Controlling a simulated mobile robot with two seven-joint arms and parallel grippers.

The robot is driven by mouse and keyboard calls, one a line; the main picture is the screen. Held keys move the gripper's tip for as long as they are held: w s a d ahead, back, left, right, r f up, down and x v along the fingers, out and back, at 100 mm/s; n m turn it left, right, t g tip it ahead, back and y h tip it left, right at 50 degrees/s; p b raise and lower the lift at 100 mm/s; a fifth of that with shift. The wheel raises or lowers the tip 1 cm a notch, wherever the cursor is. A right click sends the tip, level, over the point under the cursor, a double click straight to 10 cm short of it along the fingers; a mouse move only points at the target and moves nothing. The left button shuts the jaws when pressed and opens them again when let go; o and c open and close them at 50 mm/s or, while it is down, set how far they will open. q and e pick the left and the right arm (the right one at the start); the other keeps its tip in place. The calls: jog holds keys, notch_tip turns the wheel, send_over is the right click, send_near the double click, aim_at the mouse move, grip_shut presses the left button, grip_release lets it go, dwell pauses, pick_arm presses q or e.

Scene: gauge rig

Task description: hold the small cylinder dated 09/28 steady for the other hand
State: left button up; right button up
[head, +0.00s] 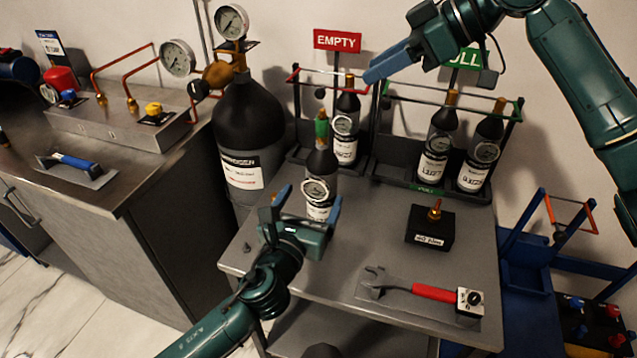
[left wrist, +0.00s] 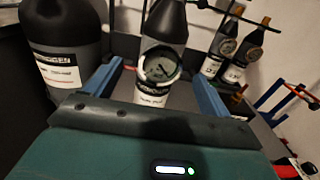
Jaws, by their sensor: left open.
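A small dark cylinder (head: 321,164) with a green top, a round gauge and a white label stands upright on the grey table. Its printed date is too small to read. My left gripper (head: 309,203) is open in front of it. In the left wrist view the cylinder (left wrist: 163,30) shows between the two blue fingers, with a gap on each side. My right gripper (head: 390,62) is raised near the wall, over the racks; its finger spacing is unclear. Other small cylinders stand in the EMPTY rack (head: 374,140) and the FULL rack (head: 431,188), their dates also unreadable.
A large black gas cylinder (head: 247,125) stands left of the table. A black block with a brass fitting (head: 431,228) and a red-handled wrench (head: 425,290) lie on the table's right and front. A steel counter (head: 120,190) is at left.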

pick_arm(q)
jog(key=x, duration=0.6)
jog(key=shift+w, duration=0.2)
jog(key=shift+c, duration=0.5)
jog(key=c, duration=1.5)
jog(key=o, duration=0.9)
jog(key=c, duration=0.5)
